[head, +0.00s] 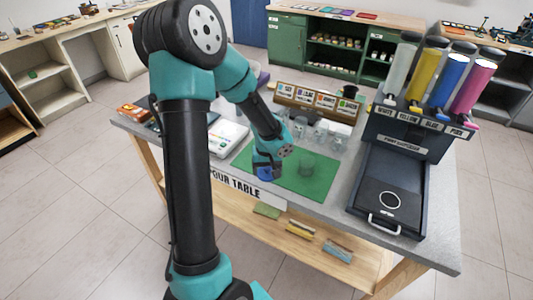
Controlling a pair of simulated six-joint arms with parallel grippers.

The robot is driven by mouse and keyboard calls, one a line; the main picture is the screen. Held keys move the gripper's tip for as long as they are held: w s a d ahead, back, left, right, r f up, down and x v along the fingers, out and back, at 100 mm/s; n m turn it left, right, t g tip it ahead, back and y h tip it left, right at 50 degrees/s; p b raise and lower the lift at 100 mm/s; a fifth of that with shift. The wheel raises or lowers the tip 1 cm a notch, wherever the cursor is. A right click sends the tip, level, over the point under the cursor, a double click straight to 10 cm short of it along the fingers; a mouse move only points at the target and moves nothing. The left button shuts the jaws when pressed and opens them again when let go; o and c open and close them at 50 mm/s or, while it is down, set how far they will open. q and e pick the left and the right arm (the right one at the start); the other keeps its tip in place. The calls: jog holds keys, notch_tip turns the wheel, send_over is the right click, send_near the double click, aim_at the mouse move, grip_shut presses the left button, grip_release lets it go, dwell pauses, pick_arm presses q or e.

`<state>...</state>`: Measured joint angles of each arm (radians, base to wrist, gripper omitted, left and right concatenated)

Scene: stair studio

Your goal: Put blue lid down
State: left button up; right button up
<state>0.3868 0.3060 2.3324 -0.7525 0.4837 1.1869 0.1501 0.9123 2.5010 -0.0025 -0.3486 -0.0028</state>
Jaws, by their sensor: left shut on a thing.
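My left gripper (267,166) is low over the left part of the green mat (312,185) on the table. It is shut on a small blue thing, which looks like the blue lid (265,174); the fingers hide part of it. I cannot tell whether the lid touches the mat. My right gripper is not in view.
Several clear jars (325,133) stand behind the mat, before a labelled wooden rack (318,102). A white book-like object (228,138) lies left. A paint dispenser (412,128) with coloured tubes and a dark tray (390,195) fill the right side. The mat's front right is clear.

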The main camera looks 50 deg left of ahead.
pick_arm(q)
jog(key=w+a, duration=0.3)
jog(key=a, duration=0.1)
jog(key=w+a+f, duration=0.1)
jog(key=w+a, duration=0.6)
jog(key=shift+w+a+f, duration=0.2)
jog(key=shift+a+f, duration=0.05)
jog(key=shift+a, duration=0.15)
jog(key=shift+f, duration=1.75)
jog(key=shift+f, duration=0.15)
jog(key=o, duration=0.9)
jog(key=shift+c, duration=0.2)
